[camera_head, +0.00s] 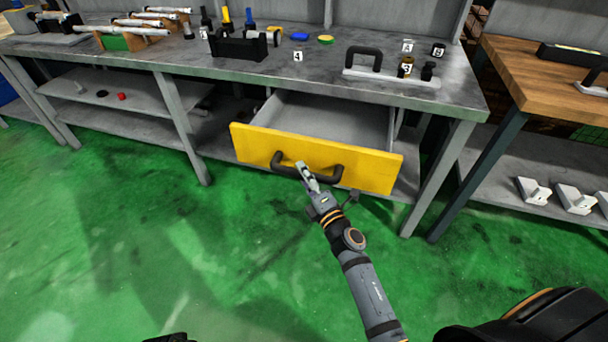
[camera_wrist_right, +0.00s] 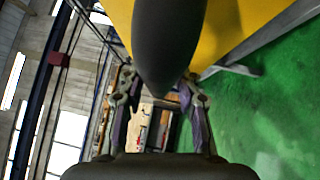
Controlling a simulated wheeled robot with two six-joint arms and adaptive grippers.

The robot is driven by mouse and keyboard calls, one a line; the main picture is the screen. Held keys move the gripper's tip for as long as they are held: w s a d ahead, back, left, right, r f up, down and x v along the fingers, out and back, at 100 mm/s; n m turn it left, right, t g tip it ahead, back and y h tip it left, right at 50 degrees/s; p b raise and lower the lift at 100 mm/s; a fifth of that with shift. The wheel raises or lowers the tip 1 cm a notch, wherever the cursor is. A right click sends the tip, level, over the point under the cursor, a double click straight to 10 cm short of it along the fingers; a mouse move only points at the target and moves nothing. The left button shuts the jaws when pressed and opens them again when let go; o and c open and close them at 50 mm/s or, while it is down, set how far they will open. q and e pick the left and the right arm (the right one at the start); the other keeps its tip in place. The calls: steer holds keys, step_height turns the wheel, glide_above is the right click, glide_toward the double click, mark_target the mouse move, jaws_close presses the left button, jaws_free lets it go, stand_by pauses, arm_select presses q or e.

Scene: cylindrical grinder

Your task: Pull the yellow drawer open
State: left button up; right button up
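The yellow drawer (camera_head: 251,145) stands pulled out from under the grey workbench, and its grey inside shows in the head view. Its dark curved handle (camera_head: 324,179) is on the yellow front. My right gripper (camera_head: 302,171) is at the middle of the handle. In the right wrist view the dark handle (camera_wrist_right: 168,45) lies between the two fingers of the right gripper (camera_wrist_right: 160,88), which appear closed around it; exact contact is partly hidden. The yellow front (camera_wrist_right: 228,25) shows behind the handle.
The grey bench top (camera_head: 320,70) holds a black handle on a white plate (camera_head: 380,77), a black block (camera_head: 238,47) and several small parts. A wooden-topped table (camera_head: 535,85) stands at right. The green floor (camera_head: 180,250) before the drawer is clear except for my arm.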

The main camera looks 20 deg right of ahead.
steer(key=shift+o, duration=0.7)
steer(key=shift+s+f, duration=0.1)
steer(key=shift+s, duration=0.15)
steer(key=v, duration=1.1)
steer(key=shift+s, duration=0.2)
steer(key=shift+d, duration=0.15)
